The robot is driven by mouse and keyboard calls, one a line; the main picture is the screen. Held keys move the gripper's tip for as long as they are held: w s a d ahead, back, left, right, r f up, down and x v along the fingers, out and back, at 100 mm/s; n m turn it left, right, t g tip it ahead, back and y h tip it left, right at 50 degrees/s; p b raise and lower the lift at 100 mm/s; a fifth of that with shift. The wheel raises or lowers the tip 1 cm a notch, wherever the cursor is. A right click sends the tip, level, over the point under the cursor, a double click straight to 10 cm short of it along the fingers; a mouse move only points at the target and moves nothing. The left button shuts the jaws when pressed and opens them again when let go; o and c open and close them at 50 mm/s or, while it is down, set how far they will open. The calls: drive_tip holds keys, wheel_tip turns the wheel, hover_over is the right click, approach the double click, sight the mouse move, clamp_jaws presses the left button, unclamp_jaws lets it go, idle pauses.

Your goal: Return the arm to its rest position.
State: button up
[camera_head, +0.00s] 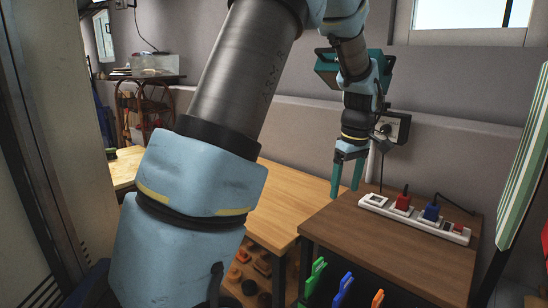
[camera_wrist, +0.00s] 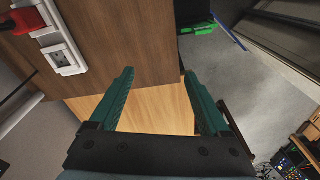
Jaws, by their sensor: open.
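My gripper (camera_head: 347,176) hangs with its two green fingers pointing down, over the left part of a dark wooden cabinet top in the head view. In the wrist view my gripper (camera_wrist: 158,98) is open, with a wide gap and nothing between the fingers. My blue and grey arm crosses the middle of the head view and bends down at the upper right. It hides part of the room behind it.
A power strip (camera_head: 414,218) with a red plug (camera_head: 403,202) and a blue plug (camera_head: 431,212) lies on the cabinet top (camera_head: 385,250). A lighter wooden table (camera_head: 285,190) stands to its left. Green, blue and orange handles (camera_head: 343,289) show at the cabinet's front. A striped panel (camera_head: 525,165) stands at right.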

drive_tip(key=s+a+f+m, duration=0.2)
drive_tip(key=s+a, duration=0.4)
drive_tip(key=a, duration=0.6)
drive_tip(key=s+a+f+m, duration=0.1)
drive_tip(key=s+a+m, duration=0.4)
drive_tip(key=a, duration=0.7)
drive_tip(key=shift+s+a+f+m+t+h, duration=0.3)
drive_tip(key=shift+s+a+f+t+h, duration=0.05)
drive_tip(key=shift+s+a+t+h, duration=0.1)
